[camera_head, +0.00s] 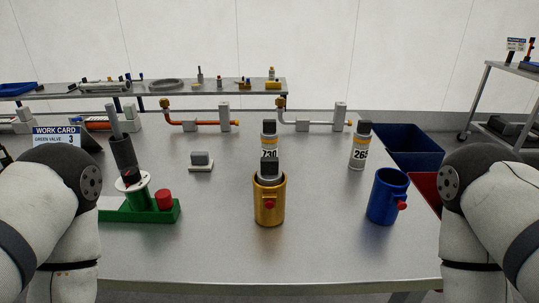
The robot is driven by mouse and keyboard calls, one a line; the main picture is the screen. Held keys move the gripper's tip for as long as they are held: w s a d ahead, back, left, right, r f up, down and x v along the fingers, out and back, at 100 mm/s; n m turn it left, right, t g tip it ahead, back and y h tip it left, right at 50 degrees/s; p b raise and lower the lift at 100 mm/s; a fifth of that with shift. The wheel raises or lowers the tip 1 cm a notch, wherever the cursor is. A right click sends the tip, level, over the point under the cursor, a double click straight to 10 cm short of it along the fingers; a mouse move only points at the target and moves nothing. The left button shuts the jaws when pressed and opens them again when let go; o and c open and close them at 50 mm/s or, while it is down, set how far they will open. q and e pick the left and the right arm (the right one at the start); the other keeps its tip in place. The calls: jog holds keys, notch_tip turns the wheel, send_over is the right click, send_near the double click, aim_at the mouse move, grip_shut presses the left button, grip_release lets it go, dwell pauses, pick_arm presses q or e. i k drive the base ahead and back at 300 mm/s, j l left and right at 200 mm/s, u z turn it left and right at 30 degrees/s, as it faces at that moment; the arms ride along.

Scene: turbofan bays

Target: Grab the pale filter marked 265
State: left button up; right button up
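The filter marked 265 (358,153) stands upright on the table at right of centre. It has a pale body, a dark cap and a yellow band; its last digit is turned partly away. A similar filter marked 730 (268,141) stands behind the gold canister (269,205). A dark-capped grey piece (269,168) sits in the gold canister's mouth and covers the lower part of that filter. My two arms show at the left and right edges, but neither gripper is in view. Nothing touches the filter marked 265.
A blue canister (384,198) with a red knob stands in front right of the filter. A dark blue bin (408,146) is to its right. Pipe fittings (203,124) line the back. The table's front middle is clear.

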aim_at(363, 135)
jog(key=k+l+u, duration=0.1)
jog(key=l, duration=0.35)
jog(key=k+l+u, duration=0.1)
jog(key=l, duration=0.35)
jog(key=k+l+u, duration=0.1)
jog(key=l, duration=0.3)
jog(key=k+l+u, duration=0.1)
jog(key=l, duration=0.35)
jog(key=k, duration=0.05)
